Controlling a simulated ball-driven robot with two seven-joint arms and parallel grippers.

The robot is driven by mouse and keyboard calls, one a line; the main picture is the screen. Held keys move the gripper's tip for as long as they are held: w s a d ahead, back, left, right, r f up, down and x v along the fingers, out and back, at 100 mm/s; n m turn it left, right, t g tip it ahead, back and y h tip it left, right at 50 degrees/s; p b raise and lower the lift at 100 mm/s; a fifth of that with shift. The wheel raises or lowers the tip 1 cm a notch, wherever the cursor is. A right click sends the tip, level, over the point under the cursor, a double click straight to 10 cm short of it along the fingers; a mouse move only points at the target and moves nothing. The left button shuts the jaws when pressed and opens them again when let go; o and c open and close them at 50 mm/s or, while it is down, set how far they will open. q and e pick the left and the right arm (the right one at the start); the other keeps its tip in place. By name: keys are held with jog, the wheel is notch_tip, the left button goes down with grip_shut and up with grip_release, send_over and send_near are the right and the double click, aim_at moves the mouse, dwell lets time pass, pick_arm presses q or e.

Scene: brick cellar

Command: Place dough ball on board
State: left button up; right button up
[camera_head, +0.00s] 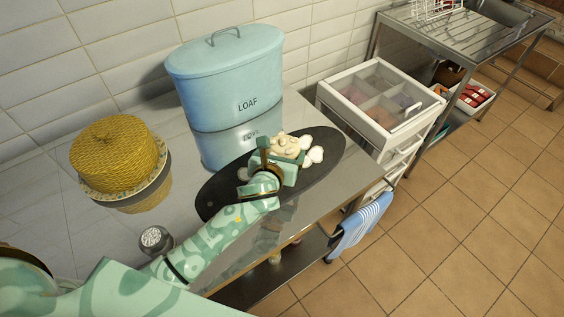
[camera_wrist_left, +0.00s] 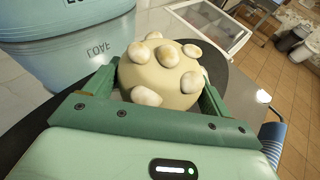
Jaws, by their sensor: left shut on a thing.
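A large pale dough ball (camera_head: 287,145) with whitish lumps on its surface is between the fingers of my left gripper (camera_head: 280,157), which is shut on it. In the left wrist view, the dough ball (camera_wrist_left: 160,82) fills the space between the green fingers. The board (camera_head: 220,191) is a dark oval lying on the steel counter. The ball is over the board's middle; whether it touches the board is hidden. Small white pieces (camera_head: 314,155) show beside the ball over the board, and another is at its left. My right gripper is not in view.
A blue LOAF bin (camera_head: 225,75) stands behind the board. A yellow woven dome (camera_head: 113,152) on a plate and a small metal-topped shaker (camera_head: 155,240) stand at the left. A white drawer unit (camera_head: 375,140) is beyond the counter's right end. A blue striped towel (camera_head: 360,226) hangs there.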

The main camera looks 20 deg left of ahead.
pick_arm(q)
notch_tip(320, 180, down, 4)
jog(key=shift+r+b, duration=0.25)
jog(key=shift+b, duration=0.6)
jog(key=shift+r, duration=0.15)
jog(key=shift+c, duration=1.2)
jog(key=o, duration=1.4)
jog(key=shift+s, duration=0.2)
jog(key=p+v, duration=0.3)
jog(key=v, duration=0.8)
jog(key=shift+r+p, duration=0.2)
jog(key=shift+p, duration=0.15)
jog(key=shift+s, duration=0.25)
